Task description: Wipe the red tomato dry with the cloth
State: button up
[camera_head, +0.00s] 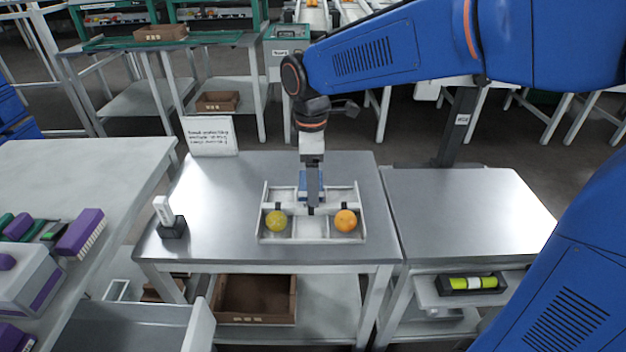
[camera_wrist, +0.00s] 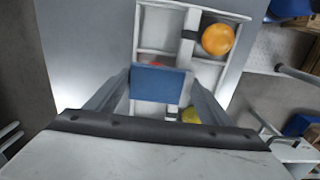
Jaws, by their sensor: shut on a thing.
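The blue cloth (camera_wrist: 158,85) is between the two fingers of my gripper (camera_head: 312,204), which is shut on it. In the head view the cloth (camera_head: 302,184) shows behind the fingers, over the rear part of the white divided tray (camera_head: 298,241). The red tomato (camera_wrist: 155,65) shows only as a thin red strip at the cloth's edge in the wrist view; the cloth hides the rest. I cannot tell whether cloth and tomato touch. In the head view the tomato is hidden.
A yellow tomato (camera_head: 276,221) and an orange tomato (camera_head: 346,220) lie in the tray's front compartments. A white device on a dark stand (camera_head: 170,218) and a paper sign (camera_head: 210,136) stand on the metal table (camera_head: 224,189). The right table (camera_head: 460,205) is clear on top.

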jog(key=shift+w, duration=1.15)
jog(key=shift+f, duration=0.1)
jog(key=shift+s, duration=0.1)
dwell(0.3)
jog(key=shift+s+f, duration=0.1)
jog(key=shift+s, duration=1.15)
jog(key=shift+w, duration=0.1)
jog(key=shift+w, duration=1.25)
